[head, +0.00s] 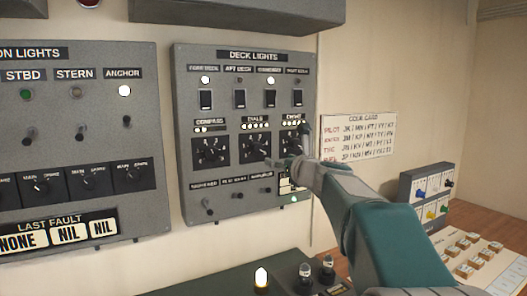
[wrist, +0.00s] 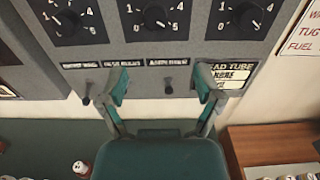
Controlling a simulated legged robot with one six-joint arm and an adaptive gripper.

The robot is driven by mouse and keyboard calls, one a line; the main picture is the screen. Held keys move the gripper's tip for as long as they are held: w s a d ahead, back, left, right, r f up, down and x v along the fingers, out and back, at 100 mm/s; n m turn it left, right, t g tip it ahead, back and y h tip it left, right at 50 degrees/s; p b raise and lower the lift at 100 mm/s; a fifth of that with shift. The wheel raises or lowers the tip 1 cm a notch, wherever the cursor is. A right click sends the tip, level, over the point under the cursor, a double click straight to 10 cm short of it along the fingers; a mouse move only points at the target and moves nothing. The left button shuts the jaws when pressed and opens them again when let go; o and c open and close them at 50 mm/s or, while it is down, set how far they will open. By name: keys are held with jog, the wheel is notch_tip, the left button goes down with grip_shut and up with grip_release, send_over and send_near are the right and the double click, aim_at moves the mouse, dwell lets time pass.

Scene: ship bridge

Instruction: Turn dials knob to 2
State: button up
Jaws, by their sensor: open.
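The dials knob (head: 255,147) is the middle of three black rotary knobs on the grey Deck Lights panel (head: 187,110), under a "DIALS" label. My gripper (head: 286,146) is in front of the panel's lower right, partly covering the right-hand knob. In the wrist view my gripper (wrist: 162,85) is open and empty, its two fingers apart, below the knob row and over the small toggles. It appears clear of the dials knob.
The compass knob (head: 210,151) is to the left of the dials knob. Rocker switches (head: 240,99) sit above and small toggles (head: 237,195) below. A code card (head: 357,137) hangs on the right wall.

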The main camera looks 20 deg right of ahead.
aim_at(260, 151)
jog(key=w, duration=0.1)
jog(key=w+a, duration=0.1)
jog(key=w, duration=0.1)
jog(key=w+a, duration=0.1)
jog(key=w, duration=0.1)
jog(key=shift+w+a+r, duration=0.1)
jog(key=shift+a+r, duration=0.1)
jog(key=shift+a, duration=0.05)
jog(key=w+d, duration=0.1)
jog(key=w, duration=0.2)
jog(key=w+d, duration=0.1)
jog(key=w, duration=0.1)
jog(key=shift+w+d, duration=0.1)
jog(key=shift+d, duration=0.2)
jog(key=shift+w+a, duration=0.15)
jog(key=shift+a, duration=0.9)
jog(key=c, duration=0.4)
jog(key=shift+d, duration=0.55)
jog(key=c, duration=0.8)
